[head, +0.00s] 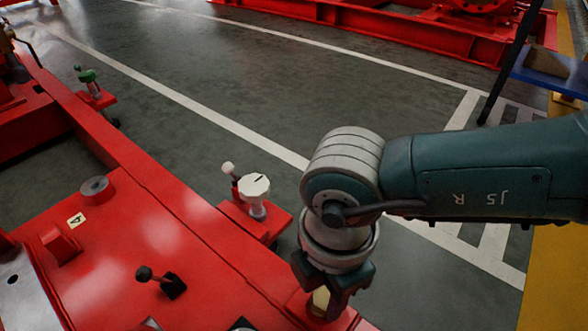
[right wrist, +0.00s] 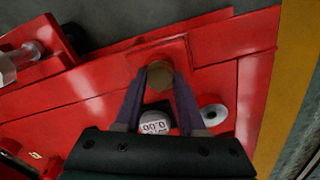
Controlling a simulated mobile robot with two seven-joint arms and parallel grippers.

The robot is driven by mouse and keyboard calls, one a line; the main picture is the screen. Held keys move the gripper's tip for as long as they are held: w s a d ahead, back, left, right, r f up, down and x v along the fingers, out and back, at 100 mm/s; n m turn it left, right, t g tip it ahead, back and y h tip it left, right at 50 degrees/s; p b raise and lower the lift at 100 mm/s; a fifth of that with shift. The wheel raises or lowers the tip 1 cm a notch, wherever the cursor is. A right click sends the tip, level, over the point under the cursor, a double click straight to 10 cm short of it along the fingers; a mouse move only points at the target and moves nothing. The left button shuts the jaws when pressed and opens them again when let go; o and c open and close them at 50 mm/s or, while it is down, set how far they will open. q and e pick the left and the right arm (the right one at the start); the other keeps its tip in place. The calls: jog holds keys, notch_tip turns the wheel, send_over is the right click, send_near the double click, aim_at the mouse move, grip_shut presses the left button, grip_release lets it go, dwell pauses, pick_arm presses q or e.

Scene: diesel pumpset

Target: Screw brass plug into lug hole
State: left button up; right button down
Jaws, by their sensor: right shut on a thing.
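My right gripper (head: 338,296) points down over the near end of the red frame, at the bottom of the head view. It is shut on the brass plug (head: 320,300), which shows as a small gold piece between the fingers. In the right wrist view the gripper (right wrist: 160,72) has both fingertips on the sides of the hexagonal brass plug (right wrist: 160,66). The plug sits over a raised red lug (right wrist: 190,50). The lug's hole is hidden, so I cannot tell how deep the plug is in it. My left gripper is not in view.
A white-topped fitting (head: 255,188) stands on a red bracket left of my right arm. A green valve (head: 88,77) is farther back. A black-knobbed lever (head: 146,274) and a grey ring (head: 96,188) are on the red deck.

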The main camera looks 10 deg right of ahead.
jog(key=shift+m, duration=0.6)
